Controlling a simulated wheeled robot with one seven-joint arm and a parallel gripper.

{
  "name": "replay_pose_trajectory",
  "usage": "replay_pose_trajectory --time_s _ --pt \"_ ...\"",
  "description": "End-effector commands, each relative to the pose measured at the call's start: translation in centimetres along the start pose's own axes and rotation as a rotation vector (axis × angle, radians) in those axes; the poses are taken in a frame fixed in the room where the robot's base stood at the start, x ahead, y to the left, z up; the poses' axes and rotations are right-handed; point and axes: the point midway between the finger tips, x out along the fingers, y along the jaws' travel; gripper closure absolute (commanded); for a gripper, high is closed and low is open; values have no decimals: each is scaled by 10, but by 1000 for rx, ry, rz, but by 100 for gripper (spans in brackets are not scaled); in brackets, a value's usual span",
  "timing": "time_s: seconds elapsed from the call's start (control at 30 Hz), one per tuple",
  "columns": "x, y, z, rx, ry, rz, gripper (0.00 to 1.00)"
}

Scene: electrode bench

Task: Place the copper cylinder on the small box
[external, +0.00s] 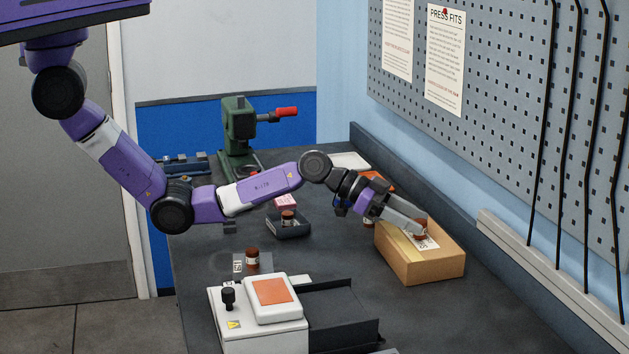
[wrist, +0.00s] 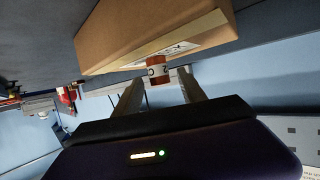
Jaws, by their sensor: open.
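A copper cylinder with a white label band (external: 421,227) stands on top of the small cardboard box (external: 425,267), by the printed label on the box's top. In the wrist view the cylinder (wrist: 158,70) appears between the tips of my two fingers, against the box (wrist: 150,35), with a gap on each side. My gripper (external: 416,228) is open and reaches over the box from the left; it also shows in the wrist view (wrist: 160,78).
Similar cylinders stand on a grey plate (external: 252,258), in a dark tray (external: 288,218) and partly hidden behind my wrist (external: 368,222). A green press (external: 238,135) stands at the back. A white device with an orange pad (external: 272,292) stands in front. The pegboard wall (external: 500,110) bounds the right.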

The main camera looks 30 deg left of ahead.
Motion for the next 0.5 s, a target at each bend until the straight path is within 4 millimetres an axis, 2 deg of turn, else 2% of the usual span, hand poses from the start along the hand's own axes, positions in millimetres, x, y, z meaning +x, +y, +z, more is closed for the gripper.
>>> replay_pose_trajectory --time_s 0.17,0.5 --pt "-24 -1 1 0 2 -3 52" --pt "-89 -1 1 0 2 -3 52"
